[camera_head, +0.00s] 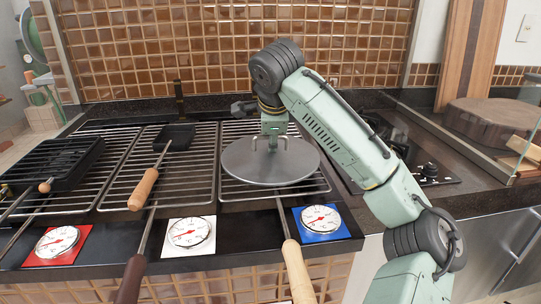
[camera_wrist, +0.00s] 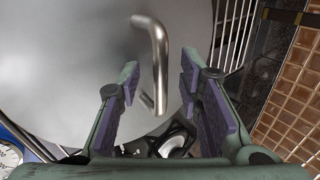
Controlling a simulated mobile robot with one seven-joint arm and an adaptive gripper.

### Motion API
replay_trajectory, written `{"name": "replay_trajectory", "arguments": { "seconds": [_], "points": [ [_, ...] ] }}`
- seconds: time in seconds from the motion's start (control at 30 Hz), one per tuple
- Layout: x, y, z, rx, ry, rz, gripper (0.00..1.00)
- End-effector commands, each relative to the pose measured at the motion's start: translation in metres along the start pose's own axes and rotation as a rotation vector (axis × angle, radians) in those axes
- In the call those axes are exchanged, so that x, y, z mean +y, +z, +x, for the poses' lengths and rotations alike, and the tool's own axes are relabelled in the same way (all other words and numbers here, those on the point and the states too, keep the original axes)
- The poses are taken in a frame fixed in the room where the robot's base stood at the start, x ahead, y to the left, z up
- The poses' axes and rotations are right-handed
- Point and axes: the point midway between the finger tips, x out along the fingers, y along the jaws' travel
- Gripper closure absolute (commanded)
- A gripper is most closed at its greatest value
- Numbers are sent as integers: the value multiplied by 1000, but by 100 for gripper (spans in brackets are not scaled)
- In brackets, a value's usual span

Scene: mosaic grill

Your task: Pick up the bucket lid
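The bucket lid (camera_head: 262,168) is a round, flat grey metal disc with a bent metal bar handle (camera_wrist: 157,55). In the head view it lies over the right-hand grill grate; whether it touches the bars is hard to tell. My gripper (camera_head: 272,138) points down over the middle of the lid, at its handle. In the wrist view my gripper (camera_wrist: 161,75) is open, and the handle shows between its two fingers with gaps on both sides. The lid (camera_wrist: 85,60) fills the upper left there. No contact between fingers and handle shows.
Grates with a black pan (camera_head: 50,165) and a small black pan (camera_head: 175,136) lie left of the lid. Wooden-handled tools, one with a pale handle (camera_head: 298,272), stick out in front. Dials line the front edge. A tiled wall (camera_head: 200,45) stands behind.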

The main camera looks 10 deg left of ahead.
Motion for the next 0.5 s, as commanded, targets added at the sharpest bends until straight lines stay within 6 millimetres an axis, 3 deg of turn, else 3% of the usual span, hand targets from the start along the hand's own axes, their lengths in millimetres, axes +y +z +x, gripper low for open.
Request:
{"name": "replay_trajectory", "arguments": {
  "seconds": [0.5],
  "points": [
    [0,0,0,0,0,0,98]
  ]
}}
